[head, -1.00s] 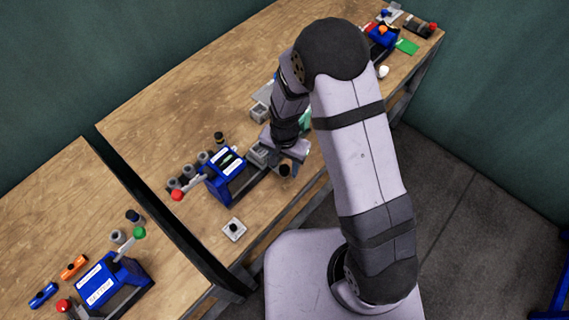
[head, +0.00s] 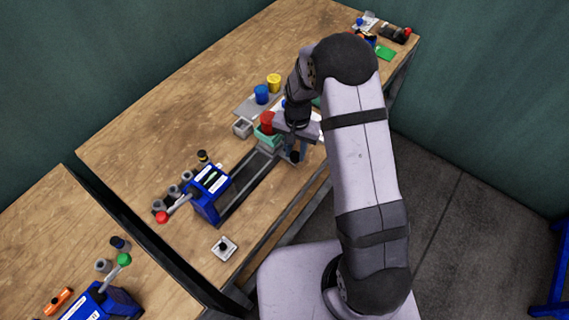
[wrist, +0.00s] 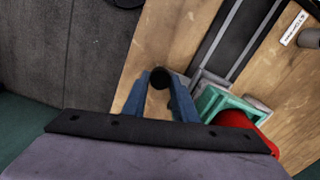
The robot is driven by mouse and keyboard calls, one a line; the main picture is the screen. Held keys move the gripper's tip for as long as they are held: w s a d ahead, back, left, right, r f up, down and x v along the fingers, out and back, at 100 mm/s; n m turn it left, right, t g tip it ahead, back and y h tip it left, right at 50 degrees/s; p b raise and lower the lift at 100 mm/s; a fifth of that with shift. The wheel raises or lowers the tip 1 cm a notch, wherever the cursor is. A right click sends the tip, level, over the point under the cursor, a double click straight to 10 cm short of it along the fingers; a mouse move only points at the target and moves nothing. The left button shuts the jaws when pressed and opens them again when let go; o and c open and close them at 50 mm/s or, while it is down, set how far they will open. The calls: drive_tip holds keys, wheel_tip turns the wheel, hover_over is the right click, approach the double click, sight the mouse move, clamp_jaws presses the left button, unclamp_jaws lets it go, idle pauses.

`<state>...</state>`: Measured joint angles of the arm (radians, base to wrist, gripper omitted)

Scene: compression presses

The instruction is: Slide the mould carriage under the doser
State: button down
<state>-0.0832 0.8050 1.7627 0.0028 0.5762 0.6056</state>
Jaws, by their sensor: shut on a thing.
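The doser, a teal body with a red top (head: 267,121), stands at the right end of the dark rail track (head: 243,187); it also shows in the wrist view (wrist: 234,117). The mould carriage (wrist: 207,81) shows as a small grey part at the teal doser's edge, mostly hidden. Its round black handle (wrist: 161,77) sits between the blue fingers. My gripper (wrist: 160,82) is shut on that handle, beside the rail end; it also shows in the head view (head: 297,154). The blue press (head: 208,192) stands at the track's other end.
A small grey box (head: 243,127) lies behind the doser. A blue cup (head: 262,94) and a yellow cup (head: 273,82) stand farther back. A white plate with a dark knob (head: 224,248) lies near the front edge. The track between press and doser is clear.

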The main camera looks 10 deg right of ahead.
drive_tip(key=shift+w+d+r, duration=0.1)
drive_tip(key=shift+w+d, duration=0.05)
drive_tip(key=shift+w, duration=0.05)
drive_tip(key=c, duration=1.4)
unclamp_jaws()
drive_tip(key=shift+d, duration=0.1)
drive_tip(key=shift+c, duration=0.2)
drive_tip(key=shift+r+b, duration=1.05)
drive_tip(key=shift+r, duration=2.6)
